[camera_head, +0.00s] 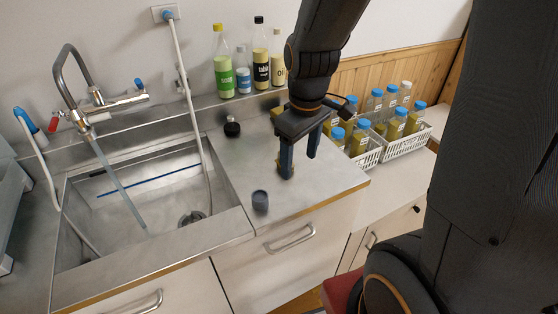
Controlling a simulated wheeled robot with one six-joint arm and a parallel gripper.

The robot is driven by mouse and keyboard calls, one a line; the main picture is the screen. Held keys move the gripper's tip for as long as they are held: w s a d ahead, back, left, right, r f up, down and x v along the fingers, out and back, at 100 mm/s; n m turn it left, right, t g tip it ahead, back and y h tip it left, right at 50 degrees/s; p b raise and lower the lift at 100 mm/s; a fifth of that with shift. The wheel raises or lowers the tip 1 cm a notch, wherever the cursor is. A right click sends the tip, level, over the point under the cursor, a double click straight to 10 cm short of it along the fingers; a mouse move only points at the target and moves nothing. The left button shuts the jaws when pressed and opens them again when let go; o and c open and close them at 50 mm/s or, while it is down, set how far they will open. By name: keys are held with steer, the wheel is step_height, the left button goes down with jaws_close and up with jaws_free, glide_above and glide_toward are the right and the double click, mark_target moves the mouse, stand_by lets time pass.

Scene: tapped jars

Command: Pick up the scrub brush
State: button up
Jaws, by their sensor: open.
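A small dark round object with a black knob-like top (232,127) stands on the steel counter right of the sink; it may be the scrub brush, but it is too small to be sure. My gripper (300,165) points down over the counter, to the right of and nearer than that object. Its two dark blue fingers are apart, and I see nothing held between them. A small tan patch shows beside the left fingertip; I cannot tell what it is.
A small dark cup (260,201) stands near the counter's front edge. The sink (150,255) lies left, with a running tap (75,85). Several bottles (222,70) stand along the back wall. White baskets (405,142) of blue-capped jars stand right.

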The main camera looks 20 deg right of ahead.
steer(key=w+n, duration=0.3)
steer(key=n, duration=0.1)
steer(key=w+f+n, duration=0.1)
steer(key=w+n, duration=0.3)
steer(key=n, duration=0.1)
steer(key=w+n, duration=0.3)
steer(key=n, duration=0.1)
steer(key=shift+w+d+f+n+g, duration=0.15)
steer(key=shift+n+g, duration=0.15)
steer(key=shift+g, duration=0.1)
steer(key=shift+w+f+n, duration=0.1)
steer(key=shift+w+n, duration=0.4)
steer(key=shift+n, duration=0.3)
steer(key=shift+f+p, duration=0.4)
steer(key=shift+f, duration=0.2)
steer(key=f+p, duration=0.1)
steer(key=f, duration=0.1)
steer(key=f+p, duration=0.1)
steer(key=f, duration=0.2)
steer(key=shift+s+a+f, duration=0.1)
steer(key=shift+s+a, duration=0.05)
steer(key=shift+a, duration=0.05)
steer(key=shift+f, duration=0.75)
steer(key=c, duration=1.1)
steer(key=shift+r, duration=0.1)
steer(key=shift+c, duration=0.2)
